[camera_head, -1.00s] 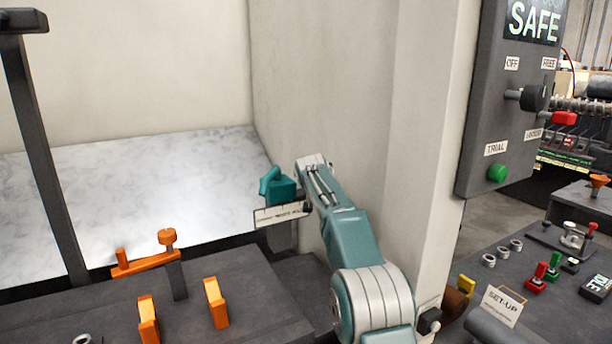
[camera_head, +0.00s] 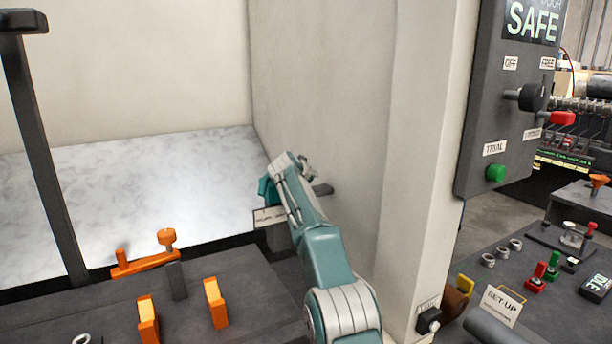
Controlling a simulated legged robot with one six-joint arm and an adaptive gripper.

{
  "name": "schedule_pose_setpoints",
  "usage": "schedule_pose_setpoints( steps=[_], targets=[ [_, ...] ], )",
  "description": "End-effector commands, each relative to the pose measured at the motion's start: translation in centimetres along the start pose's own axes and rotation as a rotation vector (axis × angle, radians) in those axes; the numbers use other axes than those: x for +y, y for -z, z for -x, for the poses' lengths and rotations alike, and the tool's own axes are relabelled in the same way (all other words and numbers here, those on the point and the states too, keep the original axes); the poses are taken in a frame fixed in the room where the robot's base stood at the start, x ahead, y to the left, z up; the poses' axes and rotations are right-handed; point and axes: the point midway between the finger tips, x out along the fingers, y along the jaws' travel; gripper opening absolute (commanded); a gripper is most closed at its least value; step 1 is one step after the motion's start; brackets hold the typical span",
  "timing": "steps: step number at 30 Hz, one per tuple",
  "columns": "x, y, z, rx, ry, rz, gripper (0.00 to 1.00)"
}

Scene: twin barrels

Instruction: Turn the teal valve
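The teal valve (camera_head: 265,190) stands above a white label plate (camera_head: 268,215) at the back edge of the dark bench, beside the pale wall. Only its left part shows, because my teal and grey arm covers the rest. My gripper (camera_head: 309,168) is at the far end of the arm, close to the valve and to its upper right in the picture. The view does not show whether it touches the valve. The fingers are too small and too turned to tell whether they are open or shut.
A pale wall corner (camera_head: 420,150) stands right of my arm. Orange handles (camera_head: 216,303) and an orange lever (camera_head: 146,262) stand on the bench to the left. A dark SAFE panel (camera_head: 510,110) and a set-up table with small parts (camera_head: 535,286) are at the right.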

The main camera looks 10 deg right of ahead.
Motion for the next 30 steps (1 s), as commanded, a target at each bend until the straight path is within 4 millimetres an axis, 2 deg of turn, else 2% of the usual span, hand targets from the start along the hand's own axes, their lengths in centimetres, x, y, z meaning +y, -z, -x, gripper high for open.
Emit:
schedule_pose_setpoints(
  steps=[27, 28, 29, 30],
  targets=[
    [-0.34, -0.09, 0.04, 0.001, 0.008, 0.0, 0.12],
    [-0.35, -0.09, 0.04, 0.001, 0.008, 0.0, 0.65],
    [-0.34, -0.09, 0.04, 0.001, 0.008, 0.0, 0.76],
    [-0.33, -0.09, 0.04, 0.0, 0.008, 0.0, 0.76]
  ],
)
